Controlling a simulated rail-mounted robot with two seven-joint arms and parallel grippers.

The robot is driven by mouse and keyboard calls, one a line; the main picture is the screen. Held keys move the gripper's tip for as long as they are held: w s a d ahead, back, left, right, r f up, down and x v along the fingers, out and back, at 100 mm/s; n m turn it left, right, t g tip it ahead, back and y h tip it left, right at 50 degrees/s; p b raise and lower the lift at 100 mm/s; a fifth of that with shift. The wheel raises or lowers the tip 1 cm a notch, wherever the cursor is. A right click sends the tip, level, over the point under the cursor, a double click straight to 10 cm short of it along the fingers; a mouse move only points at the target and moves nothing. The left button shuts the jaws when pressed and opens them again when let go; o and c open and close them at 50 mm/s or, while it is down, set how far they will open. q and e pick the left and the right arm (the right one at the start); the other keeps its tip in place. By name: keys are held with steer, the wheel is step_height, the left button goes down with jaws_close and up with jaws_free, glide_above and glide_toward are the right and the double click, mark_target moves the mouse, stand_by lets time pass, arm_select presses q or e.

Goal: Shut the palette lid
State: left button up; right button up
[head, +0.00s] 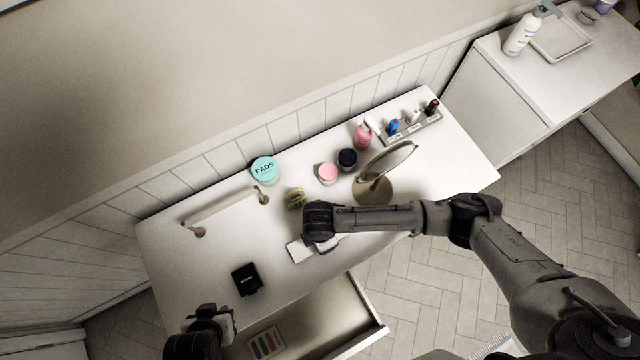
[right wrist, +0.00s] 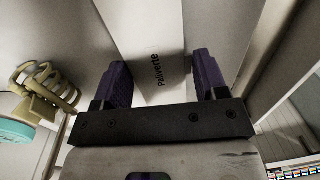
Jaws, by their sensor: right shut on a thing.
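A flat white case (head: 300,250), which looks like the palette, is near the front edge of the white table. In the right wrist view its white face (right wrist: 158,40) carries dark lettering that seems to read "Palvette". My right gripper (right wrist: 161,62) is shut on this palette, with one purple finger at each side of it. In the head view my right wrist covers part of the palette, and I cannot tell how far its lid stands open. My left gripper (head: 212,318) is at the bottom left by the table's front edge; its jaws are unclear.
A small black case (head: 246,280) lies left of the palette. An open drawer (head: 310,320) juts out in front. Behind are an olive coil (head: 296,197), a teal PADS tub (head: 265,169), a pink jar (head: 327,173) and a round mirror (head: 390,160).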

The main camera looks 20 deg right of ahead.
steer(key=o, duration=0.9)
steer(key=shift+o, duration=0.2)
steer(key=shift+r, duration=0.15)
step_height(320, 180, up, 14)
steer(key=w+b, duration=0.1)
steer(key=b, duration=0.1)
steer(key=shift+f, duration=0.25)
steer(key=shift+a, duration=0.15)
